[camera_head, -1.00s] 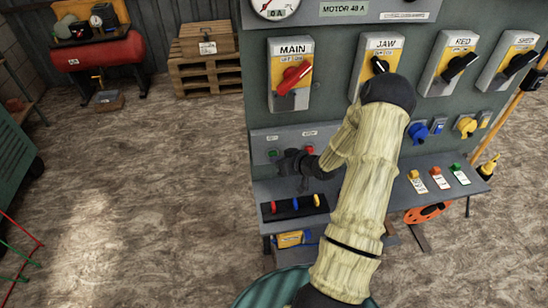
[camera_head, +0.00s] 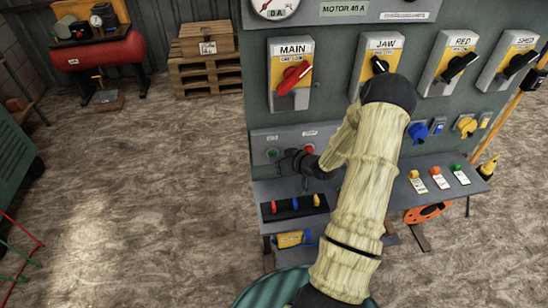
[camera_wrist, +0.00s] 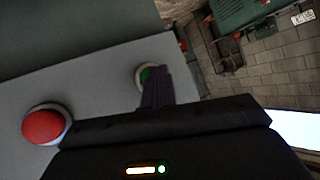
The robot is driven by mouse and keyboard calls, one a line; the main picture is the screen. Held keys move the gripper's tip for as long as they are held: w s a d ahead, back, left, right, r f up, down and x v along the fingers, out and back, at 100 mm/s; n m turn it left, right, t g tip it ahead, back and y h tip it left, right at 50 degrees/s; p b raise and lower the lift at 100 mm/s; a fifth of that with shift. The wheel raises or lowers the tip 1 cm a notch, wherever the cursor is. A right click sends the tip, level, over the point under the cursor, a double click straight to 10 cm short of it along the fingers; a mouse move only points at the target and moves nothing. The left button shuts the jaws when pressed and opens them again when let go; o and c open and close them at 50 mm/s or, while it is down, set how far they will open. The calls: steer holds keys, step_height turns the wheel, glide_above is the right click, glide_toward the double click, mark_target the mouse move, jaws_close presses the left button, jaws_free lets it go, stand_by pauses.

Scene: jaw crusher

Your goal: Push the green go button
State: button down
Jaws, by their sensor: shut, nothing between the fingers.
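The green go button (camera_head: 272,153) sits on the grey panel strip below the MAIN switch. It also shows in the wrist view (camera_wrist: 146,76), partly hidden behind my fingers. The red stop button (camera_head: 309,149) is to its right in the head view and shows whole at the left of the wrist view (camera_wrist: 43,126). My gripper (camera_head: 284,159) is shut and empty, its fingertips (camera_wrist: 157,82) overlapping the green button in the wrist view. I cannot tell whether the fingertips touch the button.
A shelf (camera_head: 350,185) juts out under the panel. It bears a black rack (camera_head: 296,209) with coloured handles, and several tagged items (camera_head: 437,178) at right. The MAIN switch (camera_head: 292,77) with its red handle is above. Open floor (camera_head: 140,200) lies to the left.

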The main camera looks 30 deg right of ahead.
steer(key=shift+w, duration=0.1)
stand_by(0.5)
steer(key=shift+w+d+r, duration=0.1)
steer(key=shift+w, duration=0.2)
steer(key=shift+r, duration=0.1)
steer(key=shift+s, duration=0.15)
stand_by(0.5)
steer(key=s+a, duration=0.1)
steer(key=s, duration=0.5)
steer(key=shift+a+f, duration=0.2)
steer(key=shift+a, duration=0.2)
steer(key=shift+w, duration=0.1)
